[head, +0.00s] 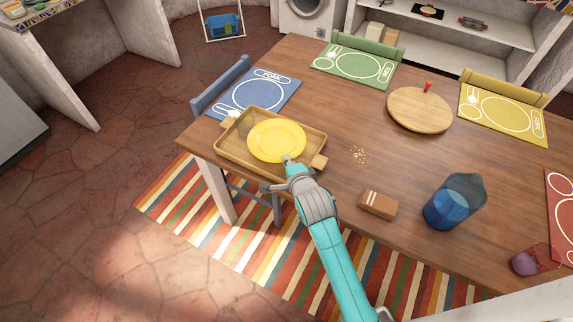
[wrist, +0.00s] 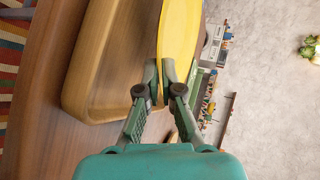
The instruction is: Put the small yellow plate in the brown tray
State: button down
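The yellow plate (head: 277,140) is over the brown tray (head: 247,165) at the table's near left corner. My gripper (head: 288,160) is shut on the plate's near rim. In the wrist view, both fingertips (wrist: 166,72) pinch the yellow plate (wrist: 179,30), seen nearly edge-on. The tray (wrist: 76,85) shows to the left there, with a gap between its floor and the plate. The plate looks roughly level and hides much of the tray's inside in the head view.
Crumbs (head: 358,154), a small brown box (head: 378,204) and a blue pitcher (head: 452,203) are to the right. A round wooden board (head: 420,112) and placemats (head: 354,64) lie farther back.

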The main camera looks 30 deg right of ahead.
jog(key=shift+w+d, duration=0.15)
jog(key=shift+w, duration=0.6)
jog(key=shift+f, duration=1.7)
jog(key=shift+f, duration=0.1)
jog(key=c, duration=1.3)
grip_release()
jog(key=v, duration=1.2)
jog(key=shift+s, duration=0.15)
